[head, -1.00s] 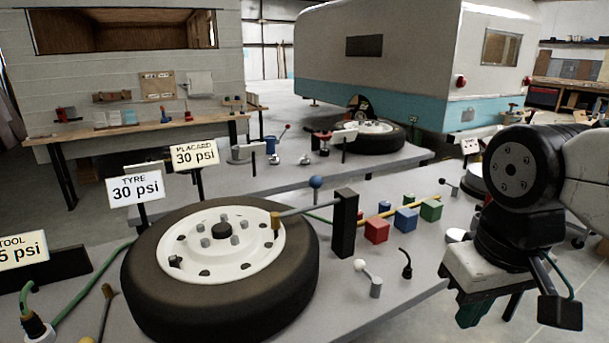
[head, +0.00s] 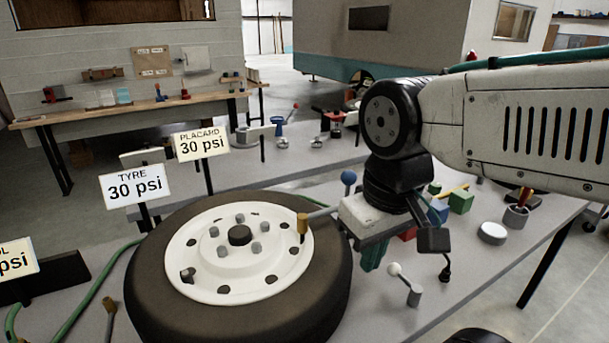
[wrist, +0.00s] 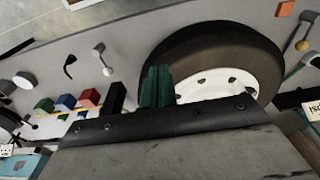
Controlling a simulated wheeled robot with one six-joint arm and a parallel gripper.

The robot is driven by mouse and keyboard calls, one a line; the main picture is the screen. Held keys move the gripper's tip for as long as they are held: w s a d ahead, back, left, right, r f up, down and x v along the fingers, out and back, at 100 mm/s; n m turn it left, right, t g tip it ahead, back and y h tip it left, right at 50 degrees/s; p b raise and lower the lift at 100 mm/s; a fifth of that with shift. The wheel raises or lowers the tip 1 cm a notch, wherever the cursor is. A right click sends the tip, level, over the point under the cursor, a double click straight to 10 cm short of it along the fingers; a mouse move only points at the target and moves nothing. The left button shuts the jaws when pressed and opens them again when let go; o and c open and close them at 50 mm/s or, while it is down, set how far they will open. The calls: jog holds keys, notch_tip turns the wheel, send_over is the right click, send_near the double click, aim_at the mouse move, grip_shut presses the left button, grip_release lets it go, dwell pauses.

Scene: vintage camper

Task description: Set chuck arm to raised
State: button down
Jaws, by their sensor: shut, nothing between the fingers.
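An arm with a brass tip (head: 302,226) reaches over the right side of the wheel's white rim (head: 180,245); I take it for the chuck arm. It lies about level, and its right end is hidden behind my arm. A blue ball knob (head: 348,177) stands just behind it. My gripper (head: 373,258) points down, shut and empty, right of the wheel. Its green fingers (wrist: 156,87) stand between the post and the rim in the wrist view; whether they touch anything is unclear.
A white-ball lever (head: 394,269) and a black hook (head: 446,271) stand close by on the grey bench. Blue (head: 438,210) and green (head: 461,202) blocks sit behind my gripper. Pressure signs (head: 136,187) stand behind the tyre. The bench right of the hook is fairly clear.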

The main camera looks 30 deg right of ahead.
jog(key=shift+w, duration=0.1)
jog(key=w+d+r+n+g+h, duration=0.1)
jog(key=w+d+r+n, duration=0.1)
jog(key=w+n, duration=0.8)
jog(key=w+d+r+n+h, duration=0.2)
jog(key=w+r+n, duration=0.1)
jog(key=w+n, duration=0.6)
jog(key=w, duration=0.3)
jog(key=shift+w+r+n+g, duration=0.3)
jog(key=shift+w+n+g, duration=0.1)
jog(key=shift+f, duration=0.15)
send_over(332, 208)
notch_tip(332, 208, down, 8)
jog(key=shift+r, duration=0.1)
jog(key=shift+w+d+r, duration=0.1)
jog(key=shift+d+r, duration=0.2)
jog(key=shift+d, duration=0.2)
